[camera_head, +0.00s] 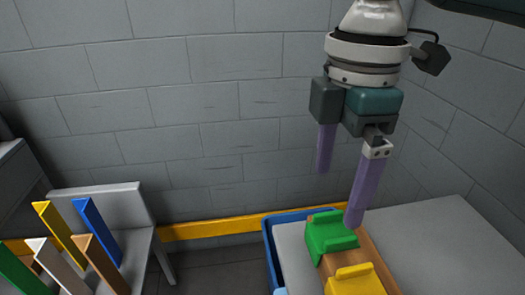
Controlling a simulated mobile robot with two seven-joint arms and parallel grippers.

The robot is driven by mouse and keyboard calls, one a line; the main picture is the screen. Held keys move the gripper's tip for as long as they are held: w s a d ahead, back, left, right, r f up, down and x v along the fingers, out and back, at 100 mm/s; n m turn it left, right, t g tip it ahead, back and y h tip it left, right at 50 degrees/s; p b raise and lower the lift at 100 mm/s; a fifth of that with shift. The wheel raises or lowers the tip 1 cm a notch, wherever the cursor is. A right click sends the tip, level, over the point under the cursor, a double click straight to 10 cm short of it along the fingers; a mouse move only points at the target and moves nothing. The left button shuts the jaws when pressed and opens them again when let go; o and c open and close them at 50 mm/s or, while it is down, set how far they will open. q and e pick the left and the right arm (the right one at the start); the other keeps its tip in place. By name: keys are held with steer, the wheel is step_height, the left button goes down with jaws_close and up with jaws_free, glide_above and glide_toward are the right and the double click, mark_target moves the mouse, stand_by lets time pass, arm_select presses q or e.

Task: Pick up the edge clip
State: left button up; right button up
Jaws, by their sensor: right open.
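My right gripper (338,196) hangs down from the upper right with its two purple fingers apart and nothing between them. Below it, a green clip-shaped piece (329,231) and a yellow one (353,281) sit on a brown block (376,268). I cannot tell which of these is the edge clip. One fingertip overlaps the right side of the green piece in the picture; I cannot tell whether they touch. The yellow piece is cut off by the bottom edge. My left gripper is not in view.
A blue-rimmed tray (269,252) borders the pieces on the left. A light grey surface (435,240) lies clear at right. Several coloured upright slats, including a blue one (97,230), stand by a grey chair-like stand (125,205) at left. A grey block wall (200,110) closes the back.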

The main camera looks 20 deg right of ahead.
mark_target(327, 235)
step_height(327, 235, down, 3)
steer(key=shift+f, duration=0.15)
steer(key=f, duration=0.3)
steer(key=f+b, duration=0.1)
steer(key=f, duration=0.1)
steer(key=shift+w+d+f, duration=0.1)
steer(key=shift+w+d, duration=0.05)
steer(key=shift+d, duration=0.2)
steer(key=shift+c, duration=0.2)
steer(key=c, duration=1.2)
steer(key=shift+c, duration=0.2)
